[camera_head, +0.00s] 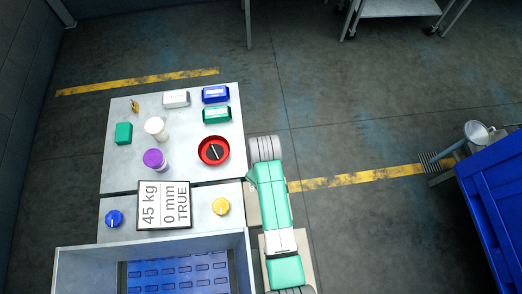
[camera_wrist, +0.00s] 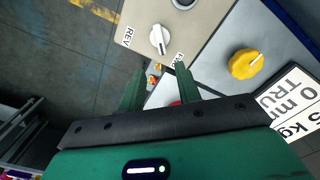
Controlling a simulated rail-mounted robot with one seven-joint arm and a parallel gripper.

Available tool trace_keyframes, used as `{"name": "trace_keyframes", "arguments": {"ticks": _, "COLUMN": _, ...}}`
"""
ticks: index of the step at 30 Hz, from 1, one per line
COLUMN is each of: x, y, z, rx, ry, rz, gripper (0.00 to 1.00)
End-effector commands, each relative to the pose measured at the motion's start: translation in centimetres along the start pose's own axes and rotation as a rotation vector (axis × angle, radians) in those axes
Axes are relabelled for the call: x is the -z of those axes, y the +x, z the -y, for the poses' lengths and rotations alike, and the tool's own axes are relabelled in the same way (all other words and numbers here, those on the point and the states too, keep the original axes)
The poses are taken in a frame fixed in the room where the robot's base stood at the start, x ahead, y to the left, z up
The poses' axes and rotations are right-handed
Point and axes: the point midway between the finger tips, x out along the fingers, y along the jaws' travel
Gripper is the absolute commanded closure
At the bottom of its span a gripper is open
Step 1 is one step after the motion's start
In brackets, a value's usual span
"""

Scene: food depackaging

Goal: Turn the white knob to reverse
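The white knob (camera_wrist: 158,40) sits on a beige panel (camera_wrist: 185,22) at the top of the wrist view, between a REV label (camera_wrist: 126,36) on the left and a partly hidden label on the right. I cannot tell exactly which way its pointer is set. My gripper (camera_wrist: 158,78) has its two green fingers spread apart, with nothing held between them. The knob appears just beyond the fingertips, with no visible contact. In the head view the knob is not seen, and my green arm stands at the right side of the grey table.
A yellow knob (camera_wrist: 245,63) is right of the panel, near the display sign (camera_head: 163,205). A blue knob (camera_head: 114,218) is left of the sign. A red dish (camera_head: 214,151), cups and small boxes stand on the table (camera_head: 185,128). A blue bin (camera_head: 495,190) is far right.

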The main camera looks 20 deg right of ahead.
Motion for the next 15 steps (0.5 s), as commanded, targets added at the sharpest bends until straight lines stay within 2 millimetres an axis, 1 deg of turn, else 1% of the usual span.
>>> {"name": "trace_keyframes", "arguments": {"ticks": 2, "x": 0.0, "y": 0.1, "z": 0.0, "rx": 0.000, "ry": 0.000, "rz": 0.000, "gripper": 0.66}}
{"name": "trace_keyframes", "arguments": {"ticks": 4, "x": 0.0, "y": 0.9, "z": 0.0, "rx": 0.000, "ry": 0.000, "rz": 0.000, "gripper": 0.66}}
{"name": "trace_keyframes", "arguments": {"ticks": 12, "x": 0.1, "y": 5.9, "z": -0.1, "rx": -0.001, "ry": 0.001, "rz": -0.002, "gripper": 0.66}}
{"name": "trace_keyframes", "arguments": {"ticks": 15, "x": 0.1, "y": 7.0, "z": -0.1, "rx": -0.002, "ry": 0.001, "rz": -0.002, "gripper": 0.66}}
